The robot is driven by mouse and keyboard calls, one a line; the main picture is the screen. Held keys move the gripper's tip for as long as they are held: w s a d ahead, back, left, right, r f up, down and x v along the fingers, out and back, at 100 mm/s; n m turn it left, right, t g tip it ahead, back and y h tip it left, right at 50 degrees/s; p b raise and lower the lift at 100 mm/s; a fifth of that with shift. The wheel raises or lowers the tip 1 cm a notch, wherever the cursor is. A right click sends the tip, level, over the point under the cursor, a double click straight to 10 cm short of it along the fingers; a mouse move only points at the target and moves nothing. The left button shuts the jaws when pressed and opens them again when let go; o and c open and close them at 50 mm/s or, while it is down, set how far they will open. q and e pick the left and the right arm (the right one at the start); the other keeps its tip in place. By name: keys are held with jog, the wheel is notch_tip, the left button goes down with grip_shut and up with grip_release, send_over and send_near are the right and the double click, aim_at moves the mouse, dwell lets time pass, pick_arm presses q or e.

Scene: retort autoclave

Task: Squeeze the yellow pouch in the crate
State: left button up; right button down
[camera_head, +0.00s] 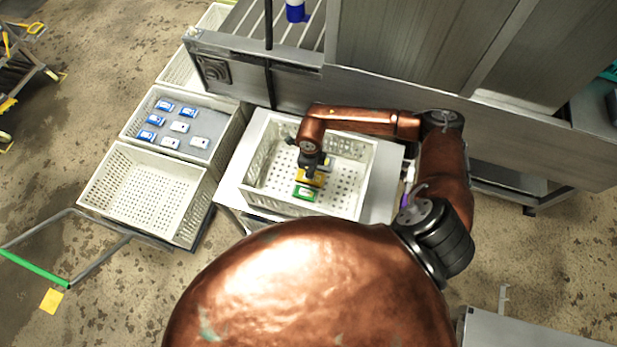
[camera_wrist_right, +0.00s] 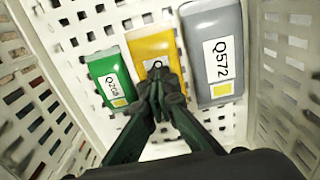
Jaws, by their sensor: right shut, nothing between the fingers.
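The white perforated crate (camera_head: 345,150) stands on a light table in front of the machine. The yellow pouch (camera_head: 312,179) lies in it and is partly hidden by my right gripper (camera_head: 309,171). In the right wrist view the yellow pouch (camera_wrist_right: 152,45) lies between a green pouch (camera_wrist_right: 110,80) marked Q208 and a grey pouch (camera_wrist_right: 214,50) marked Q572. My right gripper (camera_wrist_right: 158,84) is shut with its fingertips together over the yellow pouch's label. Whether the tips touch it I cannot tell. My left gripper is not in view.
Left of the table, a white crate (camera_head: 228,139) holds several blue and white pouches, and an empty crate (camera_head: 88,197) stands in front of it. The steel machine wall (camera_head: 430,88) runs behind. The pouch crate's walls rise close around my right gripper.

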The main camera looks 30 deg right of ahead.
jog(key=shift+s+r+p, duration=0.1)
jog(key=shift+r+p, duration=0.5)
jog(key=shift+r, duration=0.05)
notch_tip(320, 180, up, 6)
jog(key=p, duration=0.3)
jog(key=shift+r+p, duration=0.25)
jog(key=shift+p, duration=0.15)
